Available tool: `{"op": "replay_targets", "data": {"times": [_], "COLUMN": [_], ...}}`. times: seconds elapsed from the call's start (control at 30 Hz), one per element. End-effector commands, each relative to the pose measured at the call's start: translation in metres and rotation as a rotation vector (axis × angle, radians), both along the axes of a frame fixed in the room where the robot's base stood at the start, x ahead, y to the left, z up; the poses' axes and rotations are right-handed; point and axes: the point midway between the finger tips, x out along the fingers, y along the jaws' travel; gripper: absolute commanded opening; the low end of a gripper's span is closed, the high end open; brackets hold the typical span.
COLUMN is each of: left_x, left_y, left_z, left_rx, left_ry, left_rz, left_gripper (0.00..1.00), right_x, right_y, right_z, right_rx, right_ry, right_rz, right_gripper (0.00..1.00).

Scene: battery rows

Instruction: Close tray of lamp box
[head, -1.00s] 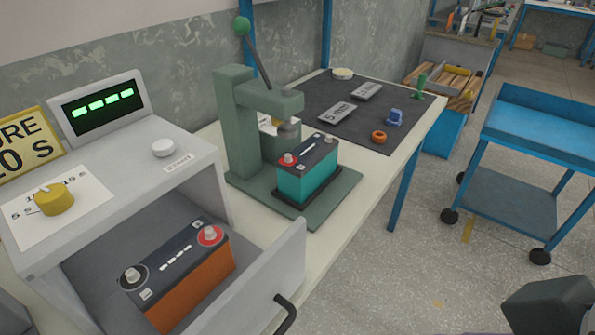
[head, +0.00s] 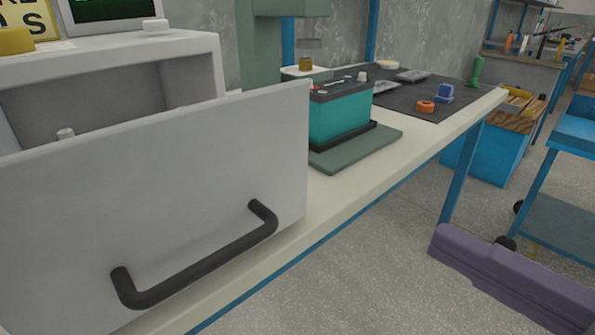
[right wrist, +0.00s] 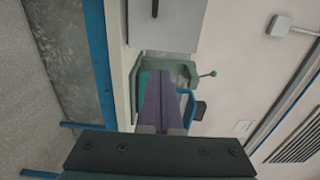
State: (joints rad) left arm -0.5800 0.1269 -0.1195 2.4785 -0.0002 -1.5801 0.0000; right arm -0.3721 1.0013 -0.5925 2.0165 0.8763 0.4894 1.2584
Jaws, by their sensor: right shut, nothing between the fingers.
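The lamp box (head: 200,55) is a pale grey housing at the left in the head view. Its tray stands pulled out, with a tall front panel (head: 130,190) and a dark bar handle (head: 205,262). A battery terminal (head: 66,133) shows over the panel's top edge; the rest of that battery is hidden. My right gripper (head: 440,238) has purple fingers, shut and empty. It is low at the right, apart from the tray and beyond the table edge. In the right wrist view, the shut fingers (right wrist: 158,78) show below the pale panel (right wrist: 165,25). My left gripper is out of view.
A green press (head: 262,45) with a teal battery (head: 340,112) stands right of the tray. A dark mat (head: 400,108) holds small parts farther back. A blue cart (head: 570,130) stands at the right.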

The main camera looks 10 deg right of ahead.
Motion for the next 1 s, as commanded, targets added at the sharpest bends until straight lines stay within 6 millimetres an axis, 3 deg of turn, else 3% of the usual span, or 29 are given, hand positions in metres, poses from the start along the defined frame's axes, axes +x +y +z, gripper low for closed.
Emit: {"op": "replay_targets", "data": {"times": [0.17, 0.6, 0.8, 1.0], "left_x": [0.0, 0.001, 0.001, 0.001], "left_y": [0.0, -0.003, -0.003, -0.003], "left_z": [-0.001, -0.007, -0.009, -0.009], "left_rx": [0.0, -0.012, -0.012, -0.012], "left_ry": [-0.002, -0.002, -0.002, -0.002], "left_rz": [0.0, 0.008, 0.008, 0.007], "left_gripper": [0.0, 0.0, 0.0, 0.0], "right_x": [0.017, 0.09, 0.107, 0.112], "right_y": [0.012, 0.065, 0.078, 0.082], "right_z": [0.003, 0.003, 0.002, 0.002], "right_rx": [0.01, 0.008, 0.004, 0.002], "right_ry": [-0.007, -0.006, -0.003, -0.003], "right_rz": [-0.004, -0.002, -0.001, -0.001], "right_gripper": [0.0, 0.0, 0.0, 0.0]}}
